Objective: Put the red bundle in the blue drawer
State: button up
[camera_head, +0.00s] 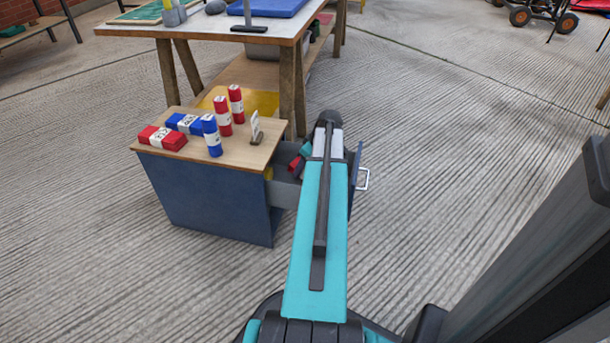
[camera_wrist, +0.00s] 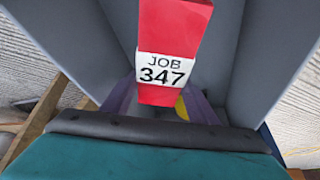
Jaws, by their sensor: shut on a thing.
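A red bundle (camera_wrist: 172,28) with a white label reading JOB 347 is between the fingers of my gripper (camera_wrist: 160,92) in the wrist view. My gripper is shut on it. Grey walls of the open blue drawer (camera_wrist: 268,50) surround it there, so the bundle is inside or just above the drawer; I cannot tell if it touches the bottom. In the head view the drawer (camera_head: 284,194) is pulled out to the right of the blue cabinet (camera_head: 207,196). My arm covers much of it, and a bit of the red bundle (camera_head: 296,164) shows beside the arm.
On the cabinet's wooden top (camera_head: 190,155) are a lying red bundle (camera_head: 172,141), a lying blue one (camera_head: 176,121), a standing blue one (camera_head: 212,137), two standing red ones (camera_head: 222,117) and a small card stand (camera_head: 256,130). A workbench (camera_head: 165,30) stands behind.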

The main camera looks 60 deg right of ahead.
jog(key=shift+f+b, duration=1.1)
jog(key=shift+f, duration=1.35)
jog(key=shift+f, duration=0.1)
jog(key=o, duration=1.3)
jog(key=shift+c, duration=0.2)
jog(key=p+v, duration=0.4)
jog(key=v, duration=0.7)
jog(key=shift+r, duration=0.25)
jog(key=shift+s+r+p, duration=0.15)
jog(key=shift+r+p, duration=0.15)
jog(key=shift+r, duration=0.05)
